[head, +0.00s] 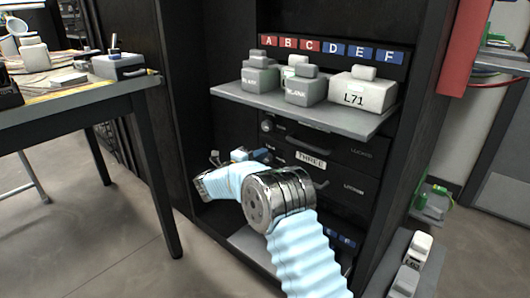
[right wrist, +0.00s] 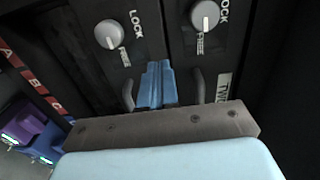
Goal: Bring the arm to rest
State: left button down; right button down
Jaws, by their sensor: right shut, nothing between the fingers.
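My right arm, in a light blue sleeve with a metal joint, reaches up from the bottom of the head view toward the black rack. Its right gripper (head: 241,155) is small there, partly hidden by my own arm, in front of the lower drawers. In the right wrist view the blue fingers (right wrist: 156,84) are together and empty. They point at the drawer fronts (right wrist: 160,30), between two dark handles. I cannot tell whether they touch the front. My left gripper is not in view.
A pulled-out shelf (head: 300,112) holds several grey and white blocks above my right arm, under a row of lettered labels (head: 320,48). LOCK knobs (right wrist: 109,34) sit close to the fingers. A table (head: 60,108) stands at the left. Open floor (head: 110,230) lies between table and rack.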

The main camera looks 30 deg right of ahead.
jog(key=v, duration=0.7)
jog(key=s+a+f+n+t+y+p, duration=0.25)
jog(key=f+n+y+p, duration=0.3)
jog(key=f+n, duration=0.35)
jog(key=s+a+f+n+t+y+p, duration=0.1)
jog(key=s+a+f+n+y+p, duration=0.15)
jog(key=f+n+y+p, duration=0.4)
jog(key=s+a+f+n+g+y+p, duration=0.1)
jog(key=s+a+f+n+g+y, duration=0.1)
jog(key=s, duration=0.8)
jog(key=s+a+f+n+g+y+p, duration=0.1)
jog(key=s+a+f+n+g+y, duration=0.2)
jog(key=s+a+n, duration=0.3)
jog(key=s+a+f+n+g+y+p, duration=0.2)
jog(key=s+n, duration=0.4)
jog(key=s, duration=0.8)
jog(key=shift+s+a+f+g+y, duration=0.15)
jog(key=shift+a+f+g+y, duration=0.15)
jog(key=shift+a+g+y, duration=0.8)
